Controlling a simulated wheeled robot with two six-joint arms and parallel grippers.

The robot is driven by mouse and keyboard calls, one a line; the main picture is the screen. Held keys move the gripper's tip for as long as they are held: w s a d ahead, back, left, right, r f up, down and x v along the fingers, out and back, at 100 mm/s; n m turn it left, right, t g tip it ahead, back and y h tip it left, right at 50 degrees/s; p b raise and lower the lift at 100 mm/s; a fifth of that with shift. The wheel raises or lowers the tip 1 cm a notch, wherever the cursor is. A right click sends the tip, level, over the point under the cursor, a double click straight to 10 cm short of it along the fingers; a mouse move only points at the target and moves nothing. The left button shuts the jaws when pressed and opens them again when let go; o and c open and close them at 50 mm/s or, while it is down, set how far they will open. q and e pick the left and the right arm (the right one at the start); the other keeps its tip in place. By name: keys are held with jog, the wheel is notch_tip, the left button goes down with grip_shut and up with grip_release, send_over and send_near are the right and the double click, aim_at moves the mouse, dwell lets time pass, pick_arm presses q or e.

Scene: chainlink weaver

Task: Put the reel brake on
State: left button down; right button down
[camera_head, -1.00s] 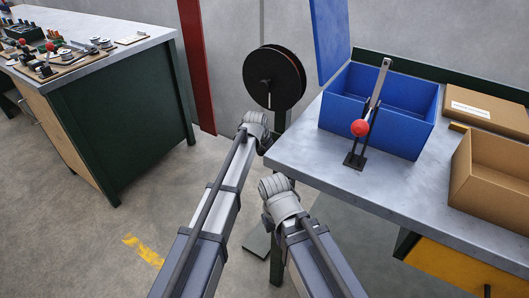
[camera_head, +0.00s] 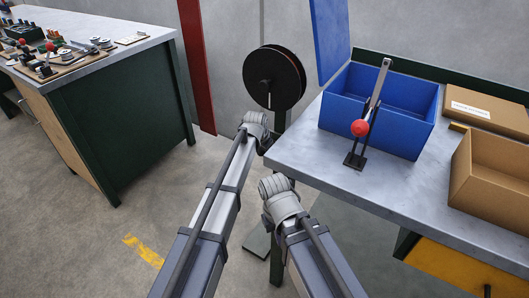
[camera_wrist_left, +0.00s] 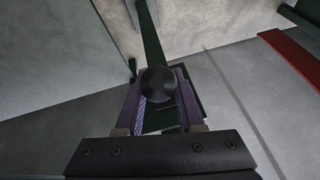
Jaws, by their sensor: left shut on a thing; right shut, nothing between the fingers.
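The dark reel (camera_head: 274,78) stands upright on a green stand (camera_head: 279,122) behind the left corner of the workbench. My left arm reaches toward the stand, and its gripper is hidden behind its own wrist in the head view. In the left wrist view my left gripper (camera_wrist_left: 158,108) is shut on a dark part with a round black knob (camera_wrist_left: 158,83), which looks like the reel brake's handle. A green post runs behind the knob. My right gripper (camera_head: 268,218) is mostly hidden by its wrist, in front of the bench corner. It is shut and empty.
The grey workbench (camera_head: 310,165) holds a lever with a red knob (camera_head: 360,128), a blue box (camera_head: 408,136) and cardboard boxes (camera_head: 490,185). A second bench (camera_head: 130,53) with small parts stands at the left.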

pick_arm(q)
jog(key=shift+s+f+b, duration=0.2)
jog(key=shift+f+b, duration=0.1)
jog(key=shift+b, duration=0.2)
notch_tip(320, 180, down, 10)
jog(key=t+h+b, duration=0.4)
jog(key=t+b, duration=0.4)
jog(key=b, duration=1.4)
jog(key=shift+n+h, duration=0.3)
jog(key=shift+h, duration=0.1)
jog(key=shift+w+b, duration=0.15)
jog(key=shift+b, duration=0.2)
